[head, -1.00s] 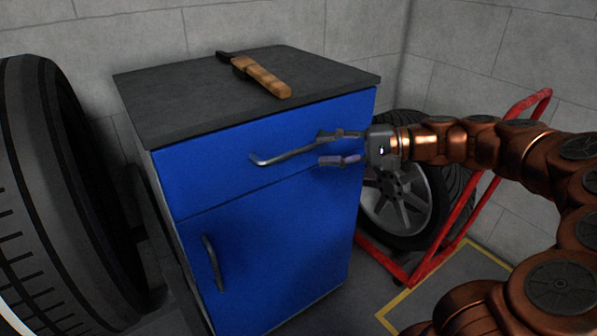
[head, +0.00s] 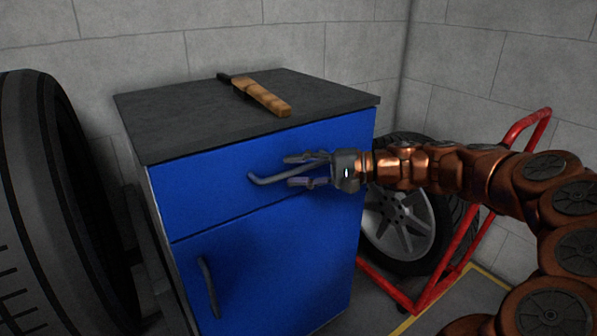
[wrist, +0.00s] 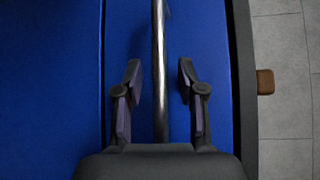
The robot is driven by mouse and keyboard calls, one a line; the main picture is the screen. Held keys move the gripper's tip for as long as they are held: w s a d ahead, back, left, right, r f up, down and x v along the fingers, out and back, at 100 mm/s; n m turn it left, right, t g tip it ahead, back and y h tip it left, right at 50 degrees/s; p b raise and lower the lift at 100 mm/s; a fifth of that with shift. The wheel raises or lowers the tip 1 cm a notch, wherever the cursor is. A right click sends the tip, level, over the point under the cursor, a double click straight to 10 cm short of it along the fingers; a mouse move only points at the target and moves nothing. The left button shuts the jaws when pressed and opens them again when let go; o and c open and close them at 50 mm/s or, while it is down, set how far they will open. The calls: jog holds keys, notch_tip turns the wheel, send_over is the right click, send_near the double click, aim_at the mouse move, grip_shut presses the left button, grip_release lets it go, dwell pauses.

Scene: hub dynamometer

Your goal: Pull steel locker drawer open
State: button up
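The steel locker is a blue cabinet with a dark top (head: 190,115). Its upper drawer (head: 205,185) looks closed, with a grey bar handle (head: 268,180) across its front. My gripper (head: 297,170) is at the right part of this handle, one finger above the bar and one below. In the wrist view the handle bar (wrist: 160,70) runs between the two open fingers of my gripper (wrist: 157,82), with a gap on each side. The handle's right end is hidden behind my gripper in the head view.
A wooden-handled tool (head: 262,96) lies on the cabinet top. A lower door has its own handle (head: 208,287). A large tyre (head: 95,200) stands at left. A wheel (head: 400,220) and a red hand truck (head: 460,235) stand at right, near my arm.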

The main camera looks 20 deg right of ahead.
grip_shut()
dwell(0.7)
